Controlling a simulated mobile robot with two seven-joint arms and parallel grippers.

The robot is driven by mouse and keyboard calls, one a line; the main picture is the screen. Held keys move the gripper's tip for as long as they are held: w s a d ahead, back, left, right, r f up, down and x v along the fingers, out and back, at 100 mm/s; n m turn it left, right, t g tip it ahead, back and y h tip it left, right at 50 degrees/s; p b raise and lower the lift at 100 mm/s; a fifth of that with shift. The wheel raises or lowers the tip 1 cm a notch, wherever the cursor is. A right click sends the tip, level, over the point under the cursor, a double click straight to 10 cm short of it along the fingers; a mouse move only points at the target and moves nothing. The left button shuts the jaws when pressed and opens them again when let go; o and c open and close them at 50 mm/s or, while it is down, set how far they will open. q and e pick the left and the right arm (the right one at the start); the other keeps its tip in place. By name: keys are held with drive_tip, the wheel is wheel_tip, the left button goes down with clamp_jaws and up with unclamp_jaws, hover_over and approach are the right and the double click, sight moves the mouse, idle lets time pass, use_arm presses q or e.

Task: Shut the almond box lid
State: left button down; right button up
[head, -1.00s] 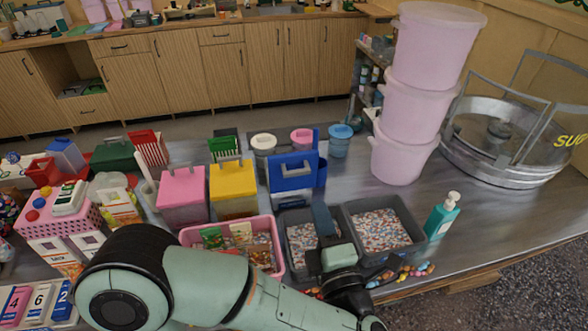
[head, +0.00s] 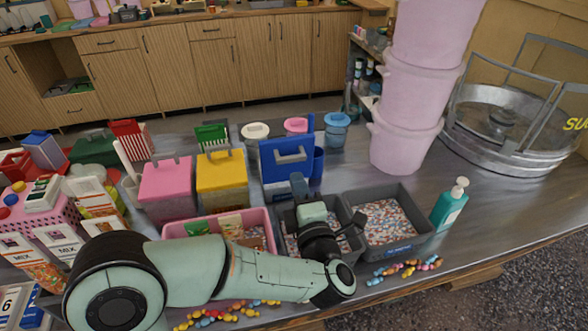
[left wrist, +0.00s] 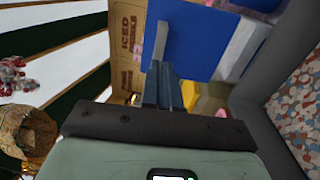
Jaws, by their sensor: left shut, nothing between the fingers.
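A box with a blue lid (head: 280,178) stands behind the grey trays, and I take it for the almond box; no label is readable. Its lid faces me more steeply than the flat pink and yellow lids beside it, so it looks raised. A grey handle (head: 290,155) is on the lid. My left gripper (head: 298,184) is shut and empty, just in front of the lid's lower part. In the left wrist view the fingers (left wrist: 164,84) point at the blue lid (left wrist: 193,40), close to its handle; I cannot tell if they touch. My right gripper is out of view.
Pink-lidded (head: 165,182) and yellow-lidded (head: 221,172) boxes stand to the left. A pink tray (head: 178,228) and a grey tray of sprinkles (head: 425,232) are in front. A teal pump bottle (head: 450,208) and stacked pink tubs (head: 405,150) stand right. Loose sweets (head: 405,268) lie near the front edge.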

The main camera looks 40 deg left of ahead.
sight(291, 161)
use_arm(q)
drive_tip(key=shift+x, duration=1.95)
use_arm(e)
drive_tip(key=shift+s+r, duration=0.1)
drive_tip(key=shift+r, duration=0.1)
use_arm(q)
drive_tip(key=shift+r+p, duration=0.1)
drive_tip(key=shift+p, duration=0.25)
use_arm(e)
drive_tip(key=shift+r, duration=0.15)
